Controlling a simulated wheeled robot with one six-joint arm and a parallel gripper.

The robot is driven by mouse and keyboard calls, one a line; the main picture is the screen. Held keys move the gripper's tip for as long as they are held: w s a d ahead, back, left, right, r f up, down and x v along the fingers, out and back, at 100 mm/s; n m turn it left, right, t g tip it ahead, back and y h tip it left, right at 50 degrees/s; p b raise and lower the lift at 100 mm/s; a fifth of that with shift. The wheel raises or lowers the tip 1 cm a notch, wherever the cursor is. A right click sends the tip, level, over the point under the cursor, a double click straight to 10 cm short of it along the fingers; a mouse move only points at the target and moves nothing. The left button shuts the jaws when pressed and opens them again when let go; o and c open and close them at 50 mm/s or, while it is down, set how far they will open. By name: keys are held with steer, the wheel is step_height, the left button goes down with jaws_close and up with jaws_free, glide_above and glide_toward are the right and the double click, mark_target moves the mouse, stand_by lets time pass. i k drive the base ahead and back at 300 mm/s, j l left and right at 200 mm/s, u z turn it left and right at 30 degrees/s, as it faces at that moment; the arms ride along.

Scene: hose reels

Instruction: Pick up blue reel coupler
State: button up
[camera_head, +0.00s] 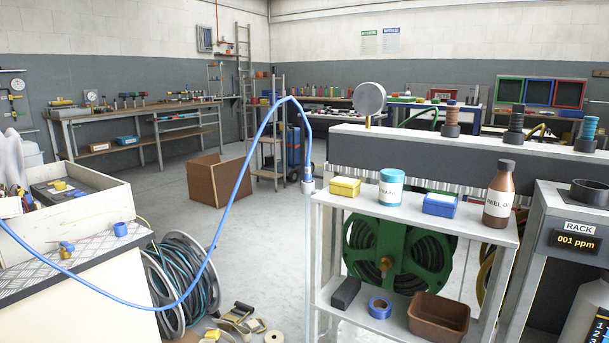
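No part is plainly labelled as the blue reel coupler, and more than one blue part could be it. A ribbed blue fitting (587,128) stands upright in a dark base at the right end of the grey rack top. A small blue fitting with a brass-coloured end (67,248) lies on the left bench by the blue hose. A short blue cylinder (120,229) stands on the same bench. The blue hose (232,200) arches from this bench to a pale upright post (308,186). My gripper is not in view.
A white shelf cart (412,227) carries a yellow box, a teal jar, a blue box and a brown bottle. A green reel (400,250) is behind it. A hose coil (181,280) and scattered pieces lie on the floor. The floor around the cardboard box (217,181) is fairly open.

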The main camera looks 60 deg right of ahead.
mark_target(307, 173)
steer(key=z, duration=1.7)
